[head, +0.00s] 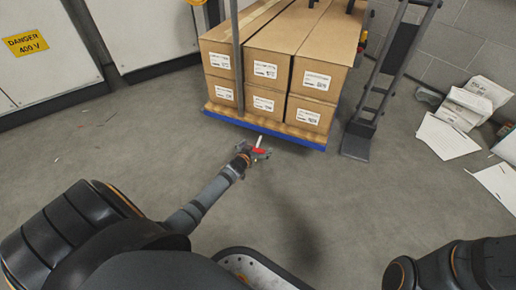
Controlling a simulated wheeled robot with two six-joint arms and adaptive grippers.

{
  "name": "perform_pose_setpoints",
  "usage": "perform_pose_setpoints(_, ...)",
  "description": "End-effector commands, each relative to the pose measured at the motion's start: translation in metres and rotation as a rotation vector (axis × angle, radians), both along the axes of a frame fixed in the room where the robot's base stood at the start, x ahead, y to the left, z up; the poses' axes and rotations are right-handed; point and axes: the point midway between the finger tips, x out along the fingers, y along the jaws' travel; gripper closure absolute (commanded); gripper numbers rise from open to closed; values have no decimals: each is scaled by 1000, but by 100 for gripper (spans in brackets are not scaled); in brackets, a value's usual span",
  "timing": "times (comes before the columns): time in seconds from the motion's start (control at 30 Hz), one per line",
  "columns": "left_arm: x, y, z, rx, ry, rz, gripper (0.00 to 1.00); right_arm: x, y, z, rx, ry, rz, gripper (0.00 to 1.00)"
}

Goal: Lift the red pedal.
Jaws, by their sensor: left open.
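The small red pedal (260,150) shows just below the near edge of a blue cart (275,131) loaded with boxes. A short pale piece stands up just behind it. My left gripper (262,156) is at the pedal, with its open fingers close around or beside it. I cannot tell whether they touch it. The gripper partly hides the pedal. My right gripper is out of view; only part of my right arm shows at the bottom right.
Brown cardboard boxes (284,62) are stacked on the cart. A dark hand truck (384,85) stands right of it. Loose papers (447,137) and a white paper stack (474,102) lie on the right. White cabinets (150,30) line the left. The grey floor between is mostly clear.

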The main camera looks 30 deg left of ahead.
Motion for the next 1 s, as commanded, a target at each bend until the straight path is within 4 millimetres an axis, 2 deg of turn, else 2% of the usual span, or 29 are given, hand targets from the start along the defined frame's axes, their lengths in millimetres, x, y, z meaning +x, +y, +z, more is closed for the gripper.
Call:
perform_pose_setpoints(0.03, 6, 1, -7, -2, -1, 1, 0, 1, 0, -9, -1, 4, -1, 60)
perform_pose_setpoints(0.1, 11, 2, -7, -1, -1, 0, 0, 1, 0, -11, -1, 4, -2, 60)
perform_pose_setpoints(0.43, 14, 2, -6, 0, 0, 0, 1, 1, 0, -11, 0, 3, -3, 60)
perform_pose_setpoints(1.0, 12, 2, -9, -2, 7, 1, 79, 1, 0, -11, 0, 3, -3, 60)
